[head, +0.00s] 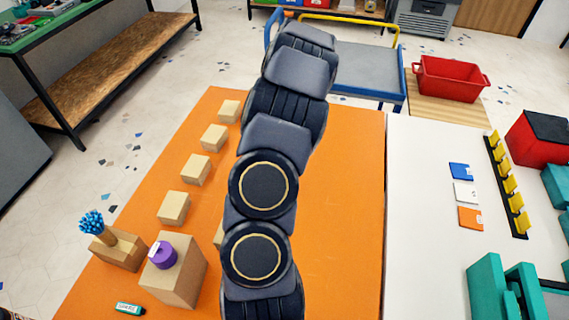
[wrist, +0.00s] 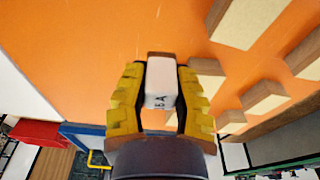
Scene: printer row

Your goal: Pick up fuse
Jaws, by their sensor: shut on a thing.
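The fuse (wrist: 160,90) is a small white block with dark lettering that looks like "5A". It shows in the wrist view between the yellow fingers of my gripper (wrist: 160,70), which is shut on it. A brown wooden edge (wrist: 158,54) shows just past the fuse; I cannot tell whether the fuse touches it. In the head view my dark arm reaches across the orange table top (head: 345,200) and hides the gripper and fuse.
Several wooden blocks (head: 195,169) stand in a row left of my arm. A purple roll (head: 162,255) tops a taller block, and a blue bristly thing (head: 92,222) another. A teal item (head: 129,309) lies in front. A white surface (head: 425,210) with coloured cards (head: 466,195) adjoins right.

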